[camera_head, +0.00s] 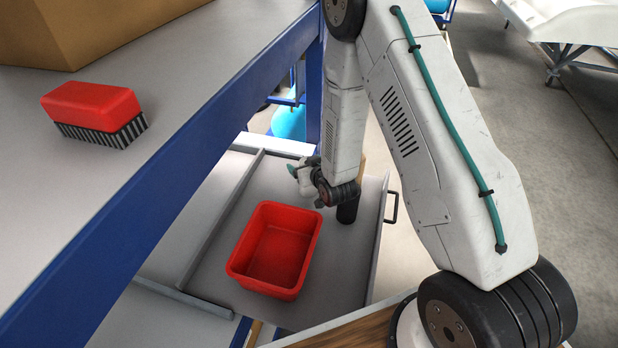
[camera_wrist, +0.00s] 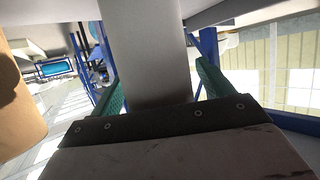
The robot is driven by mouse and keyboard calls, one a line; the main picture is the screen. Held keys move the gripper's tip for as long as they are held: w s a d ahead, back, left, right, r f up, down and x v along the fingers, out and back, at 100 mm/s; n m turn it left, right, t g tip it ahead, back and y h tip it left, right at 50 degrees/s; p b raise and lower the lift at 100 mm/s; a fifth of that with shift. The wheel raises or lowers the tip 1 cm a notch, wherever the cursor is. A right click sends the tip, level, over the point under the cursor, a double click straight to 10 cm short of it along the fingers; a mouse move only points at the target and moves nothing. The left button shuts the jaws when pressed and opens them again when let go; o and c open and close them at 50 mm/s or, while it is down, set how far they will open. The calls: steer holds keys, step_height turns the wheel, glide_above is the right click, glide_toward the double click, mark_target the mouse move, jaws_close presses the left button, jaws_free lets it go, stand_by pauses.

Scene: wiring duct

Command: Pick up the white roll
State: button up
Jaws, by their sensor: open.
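The white roll (camera_wrist: 145,50) fills the space between my fingers in the wrist view, a pale, smooth cylinder running up out of the picture. My gripper (camera_wrist: 152,62) is open, with one teal finger on each side of the roll. Narrow gaps seem to show beside it, but I cannot tell whether either finger touches. In the head view my gripper (camera_head: 297,172) is low over the grey drawer, just beyond the red bin. A small pale patch there may be the roll, which is mostly hidden by my wrist.
An open, empty red bin (camera_head: 273,252) stands in the pulled-out grey drawer (camera_head: 215,262). A dark cylinder (camera_head: 348,209) stands by my wrist. A brown cylinder (camera_wrist: 18,100) is close on the left in the wrist view. A red brush (camera_head: 95,112) lies on the blue-edged bench (camera_head: 190,70).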

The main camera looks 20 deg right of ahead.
steer(key=shift+c, duration=0.3)
steer(key=c, duration=1)
steer(key=shift+r, duration=0.1)
